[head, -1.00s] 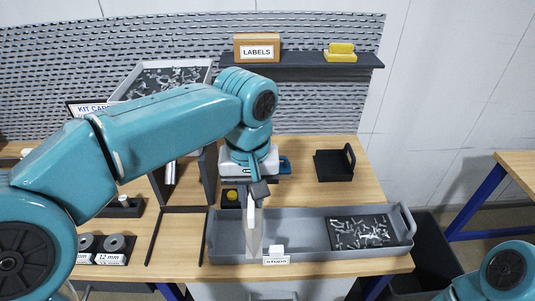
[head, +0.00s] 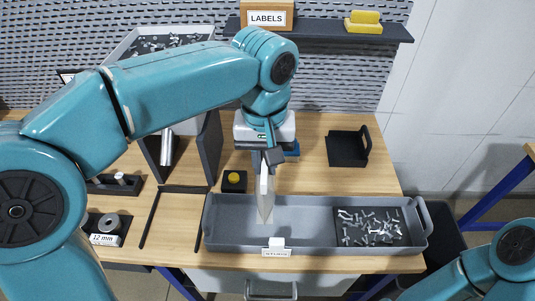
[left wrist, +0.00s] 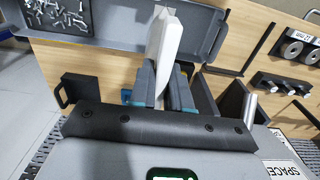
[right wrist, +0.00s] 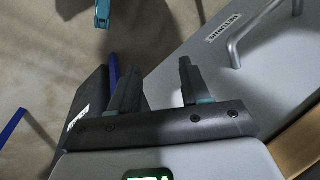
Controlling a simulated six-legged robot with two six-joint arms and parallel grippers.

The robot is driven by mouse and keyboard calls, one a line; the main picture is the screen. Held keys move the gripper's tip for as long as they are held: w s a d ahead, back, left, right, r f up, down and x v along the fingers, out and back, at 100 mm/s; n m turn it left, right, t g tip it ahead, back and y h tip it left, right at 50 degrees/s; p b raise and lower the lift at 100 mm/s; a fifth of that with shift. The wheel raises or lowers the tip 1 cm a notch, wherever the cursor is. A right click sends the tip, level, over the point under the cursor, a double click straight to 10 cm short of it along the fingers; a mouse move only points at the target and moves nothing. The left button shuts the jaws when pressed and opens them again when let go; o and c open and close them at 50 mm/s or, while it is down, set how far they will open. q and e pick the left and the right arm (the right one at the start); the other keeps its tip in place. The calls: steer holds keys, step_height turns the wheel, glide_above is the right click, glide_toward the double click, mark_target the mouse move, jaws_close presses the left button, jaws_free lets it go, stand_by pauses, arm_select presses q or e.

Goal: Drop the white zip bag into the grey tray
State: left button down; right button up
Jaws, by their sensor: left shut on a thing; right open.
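My left gripper (head: 268,160) points down over the left part of the grey tray (head: 315,252) and is shut on the white zip bag (head: 265,200). The bag hangs upright and edge-on below the fingers, over the tray's empty left area. In the left wrist view the bag (left wrist: 165,42) stands between the two fingers, with the tray (left wrist: 205,45) behind it. I cannot tell whether the bag's lower end touches the tray floor. My right gripper (right wrist: 158,75) is open and empty in the right wrist view, low beside a grey drawer front.
Loose screws lie on a dark mat (head: 372,227) in the tray's right part.

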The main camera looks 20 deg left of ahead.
arm_select(q)
steer(key=f+b, duration=0.1)
steer(key=f, duration=0.1)
steer(key=f+b, duration=0.2)
steer(key=shift+w+a+f, duration=0.15)
steer(key=shift+a+f, duration=0.05)
steer(key=shift+f, duration=0.15)
steer(key=c, duration=1)
jaws_free()
steer(key=shift+w+d, duration=0.2)
step_height(320, 180, up, 15)
steer(key=p, duration=0.2)
steer(key=shift+s+r+p, duration=0.15)
steer(key=shift+p, duration=0.25)
steer(key=shift+s+r, duration=0.1)
steer(key=shift+r, duration=0.45)
arm_select(e)
steer(key=shift+a+f, duration=0.1)
steer(key=shift+f, duration=0.4)
